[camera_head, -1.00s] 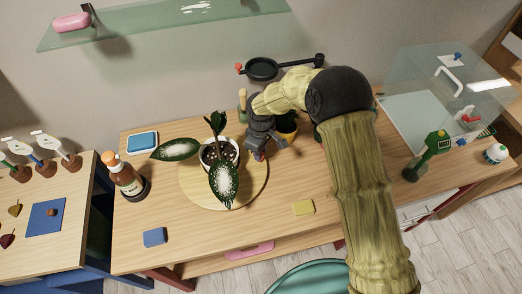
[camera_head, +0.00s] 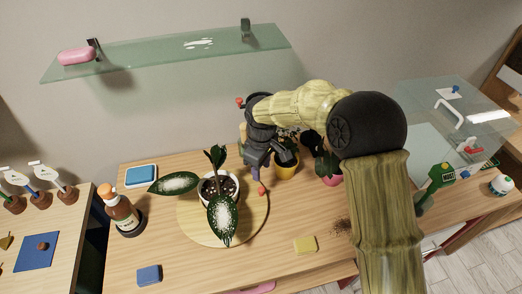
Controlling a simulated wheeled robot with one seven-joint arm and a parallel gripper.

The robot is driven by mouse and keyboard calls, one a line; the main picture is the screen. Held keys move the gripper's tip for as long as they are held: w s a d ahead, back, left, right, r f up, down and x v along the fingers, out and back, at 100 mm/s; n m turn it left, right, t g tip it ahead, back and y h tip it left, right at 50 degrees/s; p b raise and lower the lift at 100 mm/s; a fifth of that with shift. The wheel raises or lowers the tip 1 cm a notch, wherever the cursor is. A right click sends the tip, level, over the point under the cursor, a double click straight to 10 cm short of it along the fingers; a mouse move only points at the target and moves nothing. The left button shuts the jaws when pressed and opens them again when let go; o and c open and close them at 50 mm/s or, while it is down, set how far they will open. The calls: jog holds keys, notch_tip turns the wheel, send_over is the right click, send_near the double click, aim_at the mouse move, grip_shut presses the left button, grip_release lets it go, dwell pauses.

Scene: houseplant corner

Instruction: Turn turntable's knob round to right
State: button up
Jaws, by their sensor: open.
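The turntable (camera_head: 190,228) is a round pale wooden disc on the table. A white pot (camera_head: 206,194) with a dark-leaved plant (camera_head: 222,215) stands on it. The turntable's small red-orange knob (camera_head: 262,189) is at its right side, right of the pot. My gripper (camera_head: 256,173) reaches down from behind and is open, with its fingers just above and beside the knob. I cannot tell whether the knob lies between the fingertips or whether they touch it.
A yellow pot (camera_head: 285,171) stands close behind my gripper, with a pink pot (camera_head: 331,180) to its right. A brown bottle (camera_head: 122,212) is at the left. A yellow sponge (camera_head: 305,244) and a blue block (camera_head: 149,274) lie in front. A glass shelf (camera_head: 170,52) hangs above.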

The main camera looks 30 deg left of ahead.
notch_tip(320, 180, up, 8)
jog(key=shift+b, duration=0.45)
jog(key=w+d+m+t, duration=0.15)
jog(key=d+m, duration=0.25)
jog(key=d, duration=0.8)
jog(key=w+d+m, duration=0.3)
jog(key=d+m, duration=0.2)
jog(key=d, duration=0.8)
jog(key=s+d+f+m, duration=0.1)
jog(key=s+d+m, duration=0.3)
jog(key=d, duration=0.5)
jog(key=s+d+f+m+t, duration=0.1)
jog(key=s+d+m, duration=0.4)
jog(key=d, duration=0.5)
jog(key=shift+s+f, duration=0.15)
jog(key=shift+s, duration=0.65)
jog(key=shift+d, duration=0.1)
